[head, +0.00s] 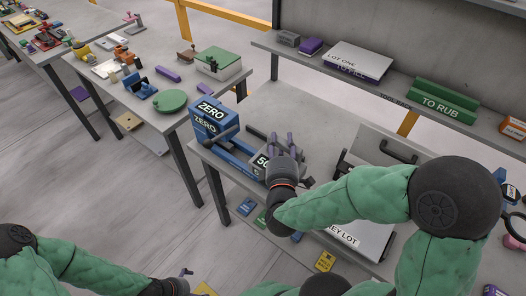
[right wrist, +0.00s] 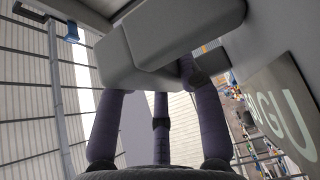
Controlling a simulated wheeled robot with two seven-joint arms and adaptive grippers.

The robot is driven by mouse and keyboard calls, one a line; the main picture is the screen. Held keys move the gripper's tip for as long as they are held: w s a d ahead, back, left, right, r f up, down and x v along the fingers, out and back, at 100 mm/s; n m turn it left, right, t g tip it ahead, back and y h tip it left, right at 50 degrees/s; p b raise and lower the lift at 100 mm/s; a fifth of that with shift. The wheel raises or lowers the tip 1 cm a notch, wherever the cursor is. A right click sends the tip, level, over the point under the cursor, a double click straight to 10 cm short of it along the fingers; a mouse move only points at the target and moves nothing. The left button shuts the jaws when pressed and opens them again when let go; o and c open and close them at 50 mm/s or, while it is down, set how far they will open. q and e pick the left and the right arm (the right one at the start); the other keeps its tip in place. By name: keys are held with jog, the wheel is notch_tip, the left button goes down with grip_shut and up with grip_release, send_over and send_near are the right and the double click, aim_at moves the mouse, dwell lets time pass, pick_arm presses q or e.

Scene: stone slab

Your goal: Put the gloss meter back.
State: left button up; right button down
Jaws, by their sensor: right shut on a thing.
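My right gripper (head: 283,145) is over the bench beside a block marked "50" (head: 262,161). In the right wrist view its dark fingers are shut on a smooth grey body (right wrist: 165,50), which I take to be the gloss meter. A sign reading "GU" (right wrist: 286,120) is close to it at the right of that view. The held body is mostly hidden in the head view, so its contact with the bench is unclear. A blue "ZERO" block (head: 214,115) stands left of the gripper. My left gripper (head: 184,277) is low at the bottom edge, its fingers too small to read.
A shelf (head: 410,103) behind holds a "LOT ONE" box (head: 358,61) and a green "TO RUB" block (head: 443,102). A dark-handled case (head: 390,148) stands right of the gripper. The left table carries a green disc (head: 170,101) and a green-topped box (head: 218,62).

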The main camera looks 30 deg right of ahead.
jog(key=w+d+f+b, duration=0.2)
jog(key=w+f+b, duration=0.4)
jog(key=w+f, duration=0.6)
jog(key=shift+w+f, duration=0.25)
jog(key=shift+w, duration=0.15)
jog(key=shift+f+b, duration=0.1)
jog(key=shift+b, duration=0.2)
jog(key=c, duration=0.8)
grip_release()
jog(key=shift+f, duration=0.15)
